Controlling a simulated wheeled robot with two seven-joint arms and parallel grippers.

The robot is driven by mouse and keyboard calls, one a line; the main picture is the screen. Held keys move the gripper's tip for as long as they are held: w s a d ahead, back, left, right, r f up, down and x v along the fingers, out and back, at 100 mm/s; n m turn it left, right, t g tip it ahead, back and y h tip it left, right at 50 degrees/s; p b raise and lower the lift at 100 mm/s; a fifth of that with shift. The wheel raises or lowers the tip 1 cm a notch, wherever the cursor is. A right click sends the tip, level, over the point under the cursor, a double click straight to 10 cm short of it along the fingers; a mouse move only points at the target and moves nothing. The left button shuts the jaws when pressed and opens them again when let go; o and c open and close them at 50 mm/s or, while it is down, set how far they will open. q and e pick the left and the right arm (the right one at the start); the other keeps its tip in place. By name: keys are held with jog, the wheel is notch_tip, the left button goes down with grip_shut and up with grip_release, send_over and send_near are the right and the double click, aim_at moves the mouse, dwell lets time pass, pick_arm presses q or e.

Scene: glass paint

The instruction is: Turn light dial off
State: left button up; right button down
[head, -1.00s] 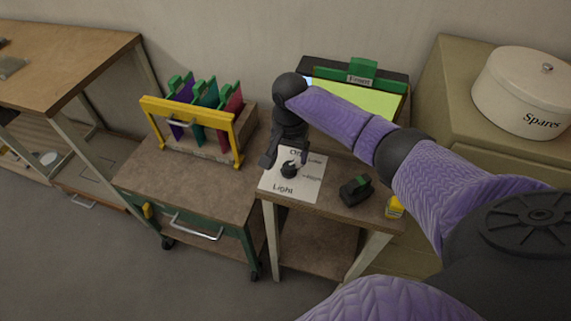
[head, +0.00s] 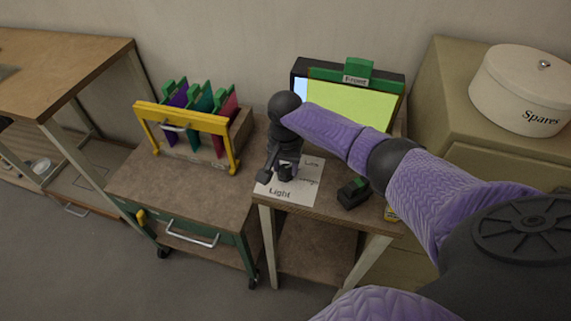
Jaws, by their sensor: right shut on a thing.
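The light dial (head: 285,173) is a small dark knob on a white card (head: 305,187) marked "Light", which lies on the small brown table. My right gripper (head: 276,174) is at the dial from above, its dark fingers around it and shut on it. The fingers cover most of the dial and part of the card's lettering, so the dial's setting cannot be read. My left gripper is not in view.
A lit screen with a green "Front" clip (head: 356,73) stands behind the card. A black and green block (head: 353,192) lies right of it. A yellow-framed rack (head: 185,120) stands on the cart at left. A white "Spares" pot (head: 520,90) is at far right.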

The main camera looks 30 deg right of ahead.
jog(key=shift+r+n+p, duration=0.15)
jog(key=shift+n+p, duration=0.6)
jog(key=shift+n, duration=0.15)
jog(key=shift+n+p, duration=0.45)
jog(key=shift+n, duration=0.35)
jog(key=n+p, duration=0.1)
jog(key=n, duration=0.4)
jog(key=shift+p, duration=0.3)
jog(key=shift+n, duration=0.4)
jog(key=shift+c, duration=1.5)
grip_release()
jog(key=shift+o, duration=0.2)
